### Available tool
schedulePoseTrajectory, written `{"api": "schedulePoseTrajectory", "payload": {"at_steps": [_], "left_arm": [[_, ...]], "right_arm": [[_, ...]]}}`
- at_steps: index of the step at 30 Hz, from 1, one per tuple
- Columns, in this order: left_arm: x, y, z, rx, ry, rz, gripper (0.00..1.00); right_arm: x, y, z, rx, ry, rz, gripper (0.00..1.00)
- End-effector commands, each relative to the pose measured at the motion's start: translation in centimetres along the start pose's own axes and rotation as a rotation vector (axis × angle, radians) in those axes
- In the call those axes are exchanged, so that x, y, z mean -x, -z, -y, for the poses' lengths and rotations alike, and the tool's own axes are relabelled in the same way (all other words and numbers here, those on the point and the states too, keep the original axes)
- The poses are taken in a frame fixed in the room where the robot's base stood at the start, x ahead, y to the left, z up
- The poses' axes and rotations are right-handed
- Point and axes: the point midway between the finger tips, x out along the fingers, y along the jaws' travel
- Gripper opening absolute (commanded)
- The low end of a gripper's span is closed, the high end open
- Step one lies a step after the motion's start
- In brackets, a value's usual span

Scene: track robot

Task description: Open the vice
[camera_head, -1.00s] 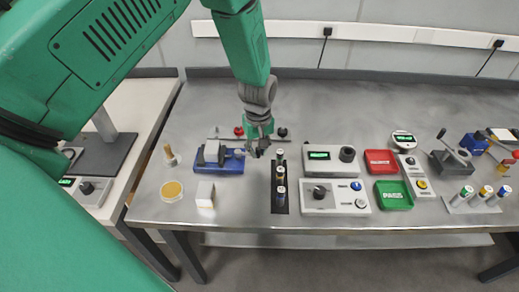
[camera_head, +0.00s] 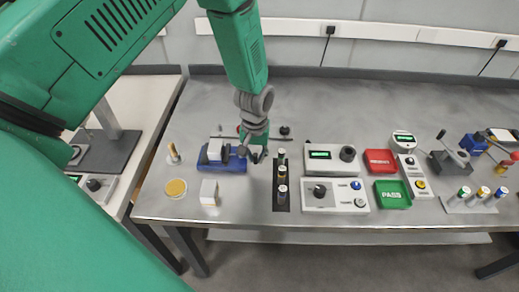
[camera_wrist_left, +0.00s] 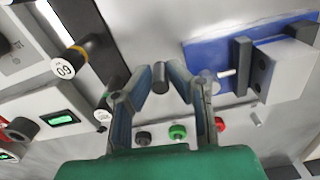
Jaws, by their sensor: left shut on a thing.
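The vice has a blue base (camera_head: 230,167) and grey jaws, with a pale block (camera_head: 215,150) at them, on the left part of the metal bench. In the left wrist view its blue base (camera_wrist_left: 210,55) is at the right, with a dark upright jaw (camera_wrist_left: 243,65) beside a pale block (camera_wrist_left: 285,70). My left gripper (camera_head: 257,156) is at the vice's right end, pointing down. In the left wrist view its fingers (camera_wrist_left: 161,75) are closed around a short grey bar, the vice handle (camera_wrist_left: 160,80). The gripper partly hides the handle in the head view. My right gripper is out of view.
A dark rack (camera_head: 282,190) with several cylinders stands just right of the gripper. A white cube (camera_head: 209,193) and a yellow-topped dish (camera_head: 176,188) lie in front of the vice. Instrument boxes (camera_head: 334,195) and red and green trays are farther right.

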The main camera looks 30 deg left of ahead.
Motion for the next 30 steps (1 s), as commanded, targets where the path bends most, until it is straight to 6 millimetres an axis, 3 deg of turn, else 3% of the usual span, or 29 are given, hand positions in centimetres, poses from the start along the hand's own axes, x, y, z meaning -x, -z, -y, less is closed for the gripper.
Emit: {"api": "schedulePoseTrajectory", "payload": {"at_steps": [18, 30], "left_arm": [[0.1, -2.1, 2.9, -0.569, 0.001, 0.0, 0.0], [0.0, -2.3, 4.2, -0.805, 0.002, -0.003, 0.0]], "right_arm": [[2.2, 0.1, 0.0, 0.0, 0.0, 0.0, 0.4], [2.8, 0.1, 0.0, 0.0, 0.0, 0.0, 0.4]]}}
